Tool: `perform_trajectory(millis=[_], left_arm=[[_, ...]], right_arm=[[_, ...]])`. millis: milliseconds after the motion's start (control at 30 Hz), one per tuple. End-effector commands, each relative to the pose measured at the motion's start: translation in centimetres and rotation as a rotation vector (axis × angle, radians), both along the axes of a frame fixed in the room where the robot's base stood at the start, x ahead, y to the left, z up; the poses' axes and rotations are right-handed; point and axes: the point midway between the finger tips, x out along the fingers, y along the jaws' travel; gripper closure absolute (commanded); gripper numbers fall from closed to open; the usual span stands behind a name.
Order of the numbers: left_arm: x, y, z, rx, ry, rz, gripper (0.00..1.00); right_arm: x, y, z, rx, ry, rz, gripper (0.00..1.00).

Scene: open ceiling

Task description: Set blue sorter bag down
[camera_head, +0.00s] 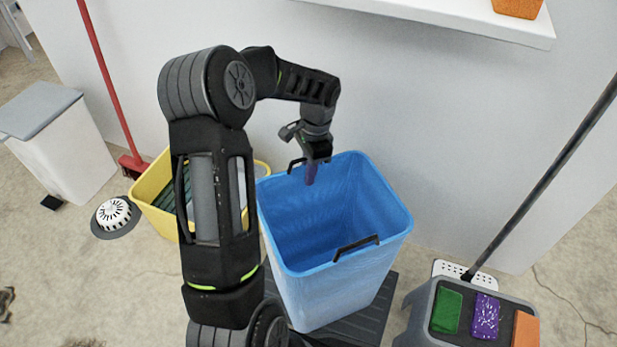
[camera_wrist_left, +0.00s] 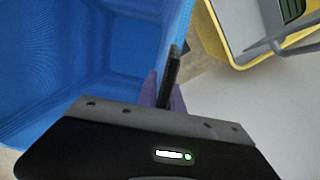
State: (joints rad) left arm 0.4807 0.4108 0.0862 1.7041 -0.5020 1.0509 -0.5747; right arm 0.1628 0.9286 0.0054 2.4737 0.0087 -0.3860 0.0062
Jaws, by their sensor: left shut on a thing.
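The blue sorter bag (camera_head: 355,205) is a tall, open, empty-looking bin with black handles on two opposite rims. My left gripper (camera_head: 312,172) is at its far rim, shut on the black handle there. In the left wrist view the handle (camera_wrist_left: 173,68) stands between the purple fingertips of the gripper (camera_wrist_left: 164,92), beside the blue wall (camera_wrist_left: 60,75). The bag is roughly upright over a dark ribbed platform (camera_head: 372,318). I cannot tell whether its bottom touches it. The near handle (camera_head: 356,247) is free. My right gripper is not in view.
A yellow bucket (camera_head: 152,192) stands left of the bag, partly behind my left arm. A grey caddy (camera_head: 418,325) with coloured sponges is at lower right, near a leaning pole (camera_head: 545,165). A white bin (camera_head: 60,145) and a round vent-like object (camera_head: 115,215) are at left.

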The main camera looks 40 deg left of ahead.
Motion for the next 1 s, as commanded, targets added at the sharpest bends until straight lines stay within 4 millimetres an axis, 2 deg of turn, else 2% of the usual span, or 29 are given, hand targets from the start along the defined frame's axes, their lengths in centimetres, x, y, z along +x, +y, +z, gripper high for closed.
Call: perform_trajectory(millis=[33, 467, 500, 733, 1000], left_arm=[[0.03, -0.03, -0.49, 0.000, -0.001, 0.000, 1.00], [0.04, -0.02, -0.84, -0.001, -0.002, 0.000, 1.00], [0.03, -0.01, -0.79, 0.000, -0.002, 0.001, 0.86], [0.03, -0.02, -0.78, 0.001, -0.001, 0.001, 0.68], [0.04, -0.02, -0.66, 0.000, -0.002, 0.001, 0.68]], right_arm=[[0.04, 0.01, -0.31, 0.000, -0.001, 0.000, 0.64], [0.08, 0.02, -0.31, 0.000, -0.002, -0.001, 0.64], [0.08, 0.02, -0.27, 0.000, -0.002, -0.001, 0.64], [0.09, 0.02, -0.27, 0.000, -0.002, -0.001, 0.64], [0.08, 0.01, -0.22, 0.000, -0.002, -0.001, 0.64]])
